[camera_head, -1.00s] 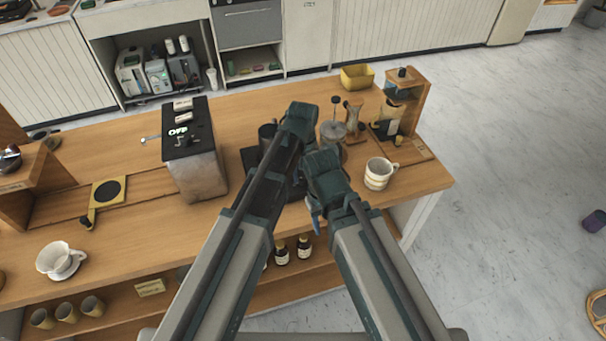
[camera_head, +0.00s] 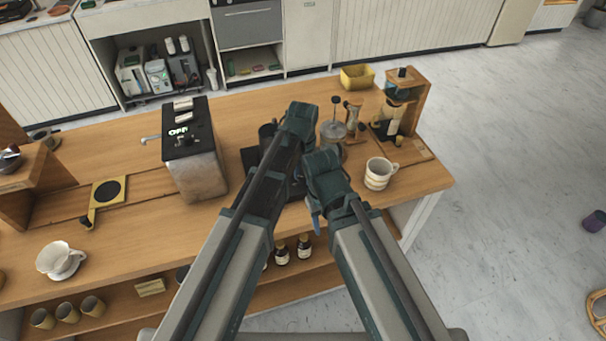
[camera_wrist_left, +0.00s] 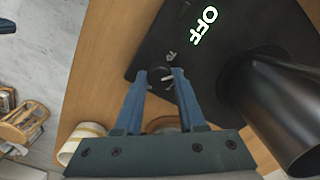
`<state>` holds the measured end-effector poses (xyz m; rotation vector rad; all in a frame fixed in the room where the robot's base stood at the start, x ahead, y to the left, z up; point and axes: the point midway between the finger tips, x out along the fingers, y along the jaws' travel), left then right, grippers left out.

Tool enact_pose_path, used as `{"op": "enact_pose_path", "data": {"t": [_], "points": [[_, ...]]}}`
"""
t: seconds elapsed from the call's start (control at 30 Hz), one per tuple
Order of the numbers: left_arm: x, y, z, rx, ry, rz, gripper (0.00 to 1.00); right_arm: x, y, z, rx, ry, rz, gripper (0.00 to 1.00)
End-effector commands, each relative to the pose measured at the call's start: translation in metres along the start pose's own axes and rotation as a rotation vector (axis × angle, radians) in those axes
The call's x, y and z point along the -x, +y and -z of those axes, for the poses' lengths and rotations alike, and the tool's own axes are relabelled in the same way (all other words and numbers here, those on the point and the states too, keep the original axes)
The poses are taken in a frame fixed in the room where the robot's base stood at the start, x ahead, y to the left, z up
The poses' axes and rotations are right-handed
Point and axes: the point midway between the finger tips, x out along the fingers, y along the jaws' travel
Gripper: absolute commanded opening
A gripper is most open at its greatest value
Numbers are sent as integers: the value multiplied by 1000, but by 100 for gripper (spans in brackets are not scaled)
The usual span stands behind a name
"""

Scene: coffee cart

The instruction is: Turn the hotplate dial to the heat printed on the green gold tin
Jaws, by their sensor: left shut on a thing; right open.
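The hotplate shows as a black slab (camera_wrist_left: 150,45) in the left wrist view, with lit "OFF" lettering and a dark pot (camera_wrist_left: 285,100) on it. My left gripper (camera_wrist_left: 160,80) is shut on the small dark dial (camera_wrist_left: 158,71) near the slab's edge. Small pale marks beside the dial are too small to read. In the head view my arms hide most of the hotplate (camera_head: 249,157). My right gripper (camera_head: 322,170) is open beside the left one; its fingertips are largely hidden. I cannot make out the green gold tin in either view.
Right of my grippers stand a glass press (camera_head: 333,132), a striped cup (camera_head: 379,173) and a wooden dripper stand (camera_head: 412,105). A tall box with a black top reading "OFF" (camera_head: 195,165) stands to the left.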

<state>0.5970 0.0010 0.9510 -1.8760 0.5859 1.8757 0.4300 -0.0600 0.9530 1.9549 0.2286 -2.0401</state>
Motion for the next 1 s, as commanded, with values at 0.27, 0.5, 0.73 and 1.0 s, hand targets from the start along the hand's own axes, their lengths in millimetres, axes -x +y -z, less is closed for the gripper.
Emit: {"op": "enact_pose_path", "data": {"t": [0.27, 0.5, 0.73, 1.0], "points": [[0, 0, 0, -188, 0, 0, 0, 0, 0, 0, 0, 0, 0, 50], [0, 0, 0, -283, 0, 0, 0, 0, 0, 0, 0, 0, 0, 50], [0, 0, 0, -321, 0, 0, 0, 0, 0, 0, 0, 0, 0, 50], [0, 0, 0, -326, -1, 0, 0, 0, 0, 0, 0, 0, 0, 50]]}}
